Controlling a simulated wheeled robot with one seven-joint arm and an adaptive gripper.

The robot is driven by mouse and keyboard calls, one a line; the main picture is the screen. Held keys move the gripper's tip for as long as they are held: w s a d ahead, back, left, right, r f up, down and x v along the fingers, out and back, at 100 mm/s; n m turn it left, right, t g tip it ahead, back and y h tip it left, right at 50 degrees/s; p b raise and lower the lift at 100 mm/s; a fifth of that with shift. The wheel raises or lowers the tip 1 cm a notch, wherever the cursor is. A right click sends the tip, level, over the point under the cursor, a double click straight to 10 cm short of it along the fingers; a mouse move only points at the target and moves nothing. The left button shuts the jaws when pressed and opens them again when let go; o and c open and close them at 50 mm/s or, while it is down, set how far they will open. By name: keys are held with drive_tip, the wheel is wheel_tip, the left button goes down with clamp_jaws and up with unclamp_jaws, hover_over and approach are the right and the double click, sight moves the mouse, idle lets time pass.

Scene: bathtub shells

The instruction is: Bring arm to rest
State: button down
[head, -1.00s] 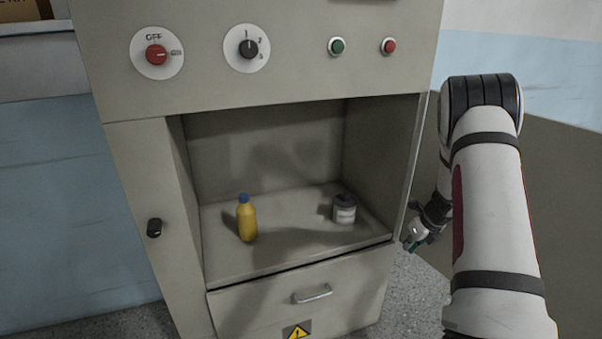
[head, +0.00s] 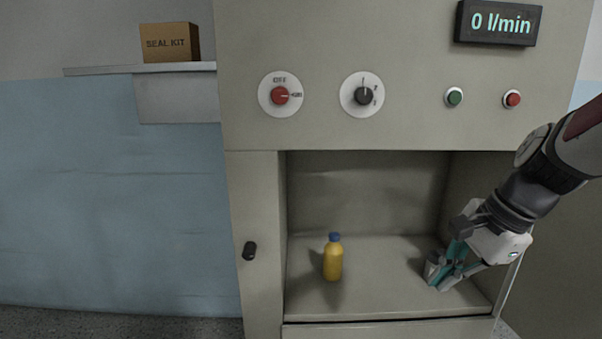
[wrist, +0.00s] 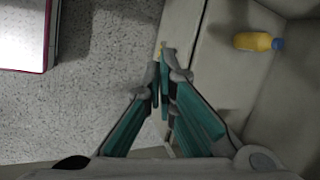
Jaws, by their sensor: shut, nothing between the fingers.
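My gripper (head: 447,279) is shut and empty, with teal finger pads, at the right front of the machine's open compartment in the head view. In the wrist view its fingertips (wrist: 162,85) meet above the compartment's edge and the speckled floor. A yellow bottle with a blue cap (head: 333,260) stands upright in the compartment, left of my gripper. It also shows in the wrist view (wrist: 252,41), apart from the fingers.
The machine's panel carries a red knob (head: 280,96), a black knob (head: 363,96), a green button (head: 454,97), a red button (head: 512,99) and a display (head: 498,22) reading 0 l/min. A seal kit box (head: 170,43) sits on a shelf at left. Floor (wrist: 100,110) lies open beside the machine.

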drive_tip(key=s+a+r+n+g+h, duration=0.1)
drive_tip(key=s+a+n+h, duration=0.1)
drive_tip(key=s+n, duration=0.8)
drive_tip(key=s+a+r+n+g+h, duration=0.1)
drive_tip(key=s+a+n+h, duration=0.3)
drive_tip(key=s, duration=1.2)
wheel_tip(320, 180, up, 22)
drive_tip(key=d+t+y+p, duration=0.1)
drive_tip(key=t+y+p, duration=0.1)
drive_tip(key=p, duration=1.9)
drive_tip(key=shift+w+d+r+n+t, duration=0.15)
drive_tip(key=shift+w+n+t, duration=0.25)
drive_tip(key=shift+t, duration=0.4)
